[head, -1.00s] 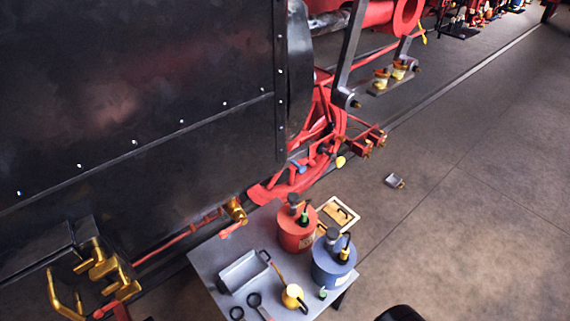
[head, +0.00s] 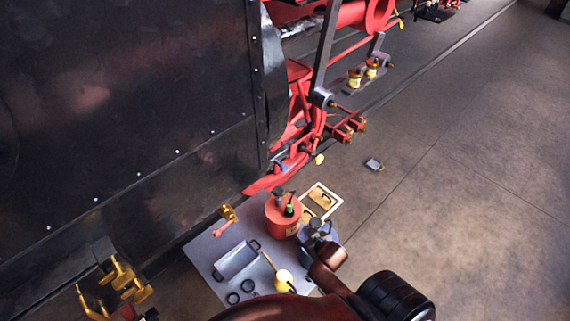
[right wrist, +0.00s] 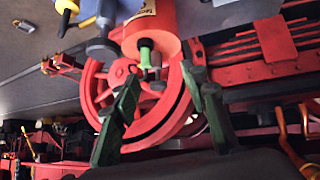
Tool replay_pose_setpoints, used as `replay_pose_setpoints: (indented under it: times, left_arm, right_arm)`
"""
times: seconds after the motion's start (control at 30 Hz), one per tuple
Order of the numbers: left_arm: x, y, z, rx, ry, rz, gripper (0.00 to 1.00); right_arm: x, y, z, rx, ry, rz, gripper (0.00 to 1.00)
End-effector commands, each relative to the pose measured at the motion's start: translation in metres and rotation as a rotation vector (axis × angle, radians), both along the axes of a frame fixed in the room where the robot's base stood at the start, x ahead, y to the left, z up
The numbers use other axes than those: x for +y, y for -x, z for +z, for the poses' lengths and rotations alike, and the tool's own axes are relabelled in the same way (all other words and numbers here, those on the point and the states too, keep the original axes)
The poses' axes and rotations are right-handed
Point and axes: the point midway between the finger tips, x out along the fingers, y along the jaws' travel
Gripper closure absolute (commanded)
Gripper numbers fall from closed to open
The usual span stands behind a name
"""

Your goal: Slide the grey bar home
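A long grey bar (head: 324,52) slants down beside the red frame of the engine in the head view. I cannot tell whether it is the task's bar. My right arm comes in at the bottom of the head view over the near side of the table, and its fingers cannot be made out there. In the right wrist view my right gripper (right wrist: 162,75) has its two dark green fingers well apart, with nothing held. A red can (right wrist: 150,30) shows beyond the fingers, with a red spoked wheel (right wrist: 110,85) behind. My left gripper is not in view.
A grey table (head: 205,250) holds a red can (head: 283,215), a blue can (head: 318,240) partly hidden by my arm, a grey tray (head: 237,262) and a yellow oil can (head: 284,279). Brass pipes (head: 120,280) stand at the lower left. The floor at right is mostly clear.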

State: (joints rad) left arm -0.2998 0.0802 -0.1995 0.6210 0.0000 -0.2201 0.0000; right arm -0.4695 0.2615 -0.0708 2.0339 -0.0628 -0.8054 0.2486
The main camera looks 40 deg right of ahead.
Motion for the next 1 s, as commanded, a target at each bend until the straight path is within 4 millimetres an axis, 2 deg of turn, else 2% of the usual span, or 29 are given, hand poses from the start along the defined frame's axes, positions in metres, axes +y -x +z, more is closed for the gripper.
replay_pose_setpoints:
  times: [0.03, 0.1, 0.4, 0.6, 0.8, 1.0]
  left_arm:
    - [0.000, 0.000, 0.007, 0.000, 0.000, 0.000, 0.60]
    - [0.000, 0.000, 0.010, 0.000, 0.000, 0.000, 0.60]
    - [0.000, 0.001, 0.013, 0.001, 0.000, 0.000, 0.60]
    - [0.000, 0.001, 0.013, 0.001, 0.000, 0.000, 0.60]
    - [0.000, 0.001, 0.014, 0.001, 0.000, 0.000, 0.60]
    - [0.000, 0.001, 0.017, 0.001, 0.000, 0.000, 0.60]
  right_arm:
    - [-0.006, -0.009, 0.026, -0.048, 0.006, -0.002, 0.60]
    - [-0.014, -0.025, 0.053, -0.129, 0.010, 0.000, 0.60]
    - [-0.043, -0.080, 0.116, -0.425, -0.003, 0.053, 0.60]
    - [-0.059, -0.109, 0.159, -0.637, -0.042, 0.148, 0.60]
    - [-0.064, -0.119, 0.188, -0.761, -0.085, 0.234, 0.60]
    - [-0.063, -0.130, 0.198, -0.794, -0.100, 0.258, 0.60]
